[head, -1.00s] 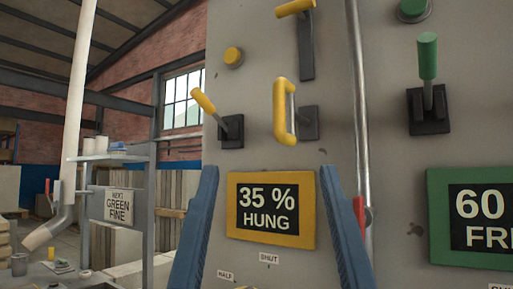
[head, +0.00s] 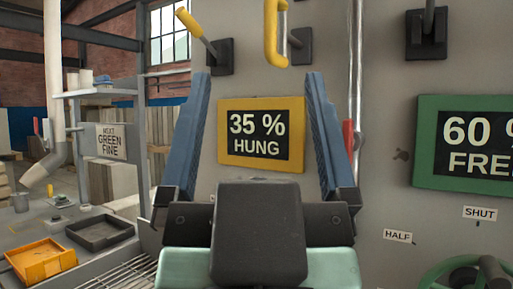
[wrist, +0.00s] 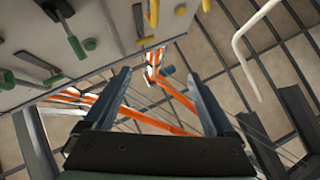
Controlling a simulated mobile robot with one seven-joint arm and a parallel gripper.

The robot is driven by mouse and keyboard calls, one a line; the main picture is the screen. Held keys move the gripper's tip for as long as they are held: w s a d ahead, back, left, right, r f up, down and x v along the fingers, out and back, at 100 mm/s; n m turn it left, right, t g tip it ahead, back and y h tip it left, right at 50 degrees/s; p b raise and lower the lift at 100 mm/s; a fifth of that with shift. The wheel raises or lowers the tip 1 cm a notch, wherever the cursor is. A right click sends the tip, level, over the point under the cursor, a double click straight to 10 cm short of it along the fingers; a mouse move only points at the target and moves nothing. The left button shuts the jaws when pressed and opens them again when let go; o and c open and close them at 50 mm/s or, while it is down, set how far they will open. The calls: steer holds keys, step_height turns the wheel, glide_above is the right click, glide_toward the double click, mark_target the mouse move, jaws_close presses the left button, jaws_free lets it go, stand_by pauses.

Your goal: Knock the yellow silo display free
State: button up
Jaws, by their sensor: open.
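The yellow-framed silo display (head: 260,135) is on the grey panel in the head view and reads "35 % HUNG". My gripper (head: 259,78) is open and empty in front of it. Its two blue fingers stand either side of the display in the picture, tips a little above its top edge. I cannot tell how far the fingers are from the panel. A yellow loop handle (head: 271,40) and a yellow lever (head: 195,30) are on the panel above the display. In the wrist view my gripper (wrist: 157,74) also shows open and empty; I cannot make out the display there.
A green display (head: 425,160) reading "60" and a green handwheel (head: 450,270) are to the right. A vertical metal pipe (head: 356,70) with a red handle (head: 348,135) runs right of the yellow display. A yellow tray (head: 40,262) and a dark tray (head: 98,233) sit on the left.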

jaws_close()
stand_by(1.4)
